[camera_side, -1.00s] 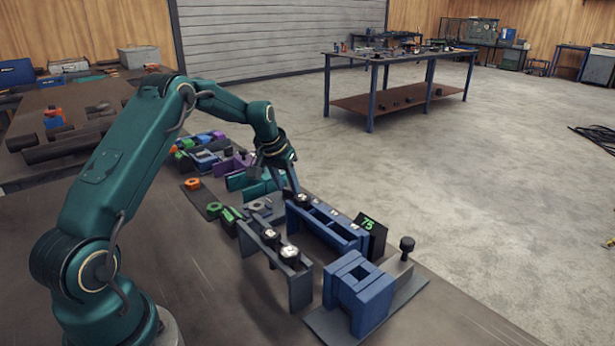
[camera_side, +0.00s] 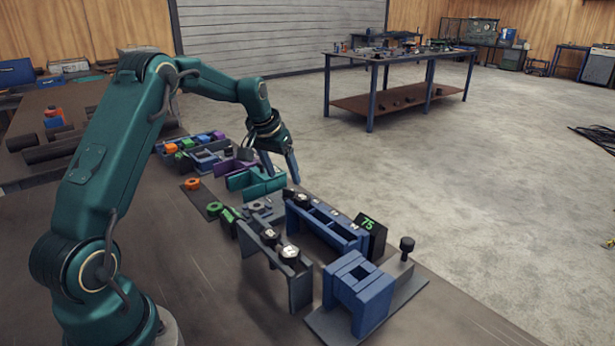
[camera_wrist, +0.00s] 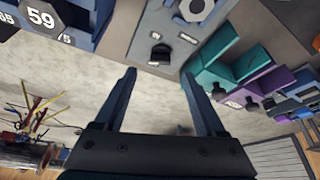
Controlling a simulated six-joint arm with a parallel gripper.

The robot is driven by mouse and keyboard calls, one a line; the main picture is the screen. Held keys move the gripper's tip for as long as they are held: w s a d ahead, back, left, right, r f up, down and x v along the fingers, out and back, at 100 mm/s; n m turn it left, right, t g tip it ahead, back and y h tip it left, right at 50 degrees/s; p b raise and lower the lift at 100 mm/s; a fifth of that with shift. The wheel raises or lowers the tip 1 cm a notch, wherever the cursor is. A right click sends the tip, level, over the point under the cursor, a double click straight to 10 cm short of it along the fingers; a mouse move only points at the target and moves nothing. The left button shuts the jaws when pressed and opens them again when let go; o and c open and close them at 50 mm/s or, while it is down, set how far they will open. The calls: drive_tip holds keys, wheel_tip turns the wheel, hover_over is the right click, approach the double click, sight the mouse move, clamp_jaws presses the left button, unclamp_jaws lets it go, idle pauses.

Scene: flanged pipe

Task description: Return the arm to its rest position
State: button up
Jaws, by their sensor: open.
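My arm is green and reaches over the bench from the left in the side view. My gripper (camera_side: 280,170) hangs in the air near the teal blocks, pointing down and to the right. In the wrist view my gripper (camera_wrist: 160,85) shows two dark fingers spread apart with nothing between them. Past the fingertips are the bench fixtures and bare floor. No flanged pipe can be made out clearly in either view.
Teal blocks (camera_side: 258,184), a blue rack (camera_side: 325,222), a grey stand (camera_side: 290,275) and a blue clamp fixture (camera_side: 358,292) crowd the bench.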

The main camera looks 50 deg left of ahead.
drive_tip(key=shift+r, duration=0.1)
drive_tip(key=s+d+r+m+t, duration=0.2)
drive_tip(key=s+d+r, duration=0.1)
drive_tip(key=d+r, duration=0.4)
drive_tip(key=s+d+r+m+t, duration=0.1)
drive_tip(key=s+d+r, duration=0.1)
drive_tip(key=d+r, duration=0.55)
drive_tip(key=s+d+f+h, duration=0.1)
drive_tip(key=s+d+f, duration=0.2)
drive_tip(key=s, duration=0.6)
drive_tip(key=s+d+f+m+g, duration=0.1)
drive_tip(key=s+d+f, duration=0.3)
drive_tip(key=s, duration=0.5)
drive_tip(key=shift+s+d+g+h, duration=0.25)
drive_tip(key=shift+g+h, duration=0.05)
drive_tip(key=shift+h, duration=0.1)
